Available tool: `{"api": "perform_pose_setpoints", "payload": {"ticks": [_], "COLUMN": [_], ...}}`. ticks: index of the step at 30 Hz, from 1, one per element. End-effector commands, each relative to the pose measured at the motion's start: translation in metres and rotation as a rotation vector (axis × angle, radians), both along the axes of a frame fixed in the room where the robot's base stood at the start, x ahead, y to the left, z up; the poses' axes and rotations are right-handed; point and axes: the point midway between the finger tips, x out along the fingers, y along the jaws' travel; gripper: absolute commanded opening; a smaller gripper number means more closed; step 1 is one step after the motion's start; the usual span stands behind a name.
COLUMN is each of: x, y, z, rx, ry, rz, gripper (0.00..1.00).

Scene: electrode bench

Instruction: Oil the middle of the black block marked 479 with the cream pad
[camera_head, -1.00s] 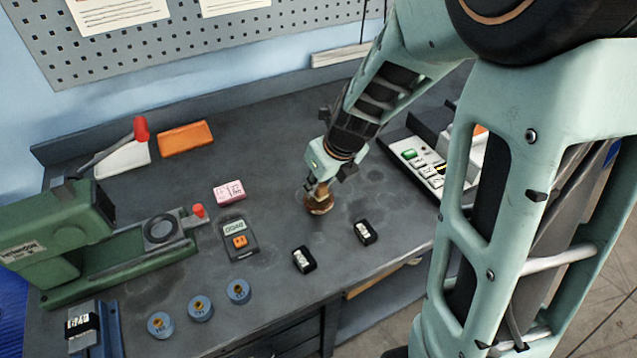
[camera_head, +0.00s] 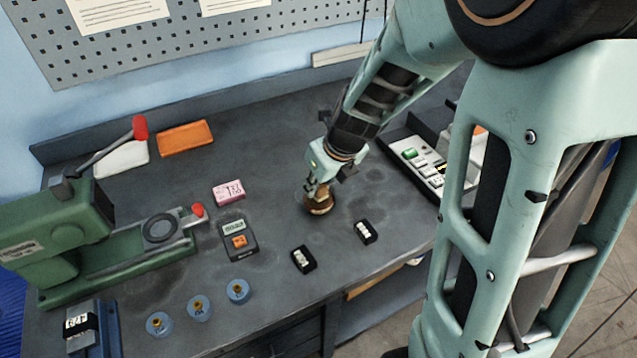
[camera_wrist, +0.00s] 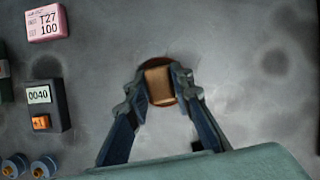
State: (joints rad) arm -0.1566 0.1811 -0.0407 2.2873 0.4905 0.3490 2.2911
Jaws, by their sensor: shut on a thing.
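My gripper (camera_wrist: 158,82) is shut on a small tan block, which looks like the cream pad (camera_wrist: 158,88). It holds the pad over or in a round brown dish (camera_head: 320,207) on the bench; I cannot tell whether they touch. In the wrist view the dish's dark red-brown rim (camera_wrist: 152,61) shows behind the pad. A dark block with a white label (camera_head: 80,324) sits in a blue holder (camera_head: 107,325) at the lower left of the head view, far from my gripper. Its marking looks like 479 but is hard to read.
A green press (camera_head: 60,235) stands at the left. Three blue round pieces (camera_head: 198,307), a meter (camera_head: 239,240), a pink box (camera_head: 229,192) and two small black holders (camera_head: 304,259) lie between. White and orange slabs (camera_head: 185,137) lie behind; a control box (camera_head: 420,163) stands at right.

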Motion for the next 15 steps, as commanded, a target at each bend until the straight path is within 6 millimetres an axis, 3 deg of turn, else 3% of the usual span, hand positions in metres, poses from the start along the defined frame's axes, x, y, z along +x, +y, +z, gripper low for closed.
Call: {"api": "perform_pose_setpoints", "payload": {"ticks": [15], "x": [0.0000], "y": [0.0000], "z": [-0.0069], "rx": [0.000], "ry": [0.000], "rz": [0.000], "gripper": [0.02]}}
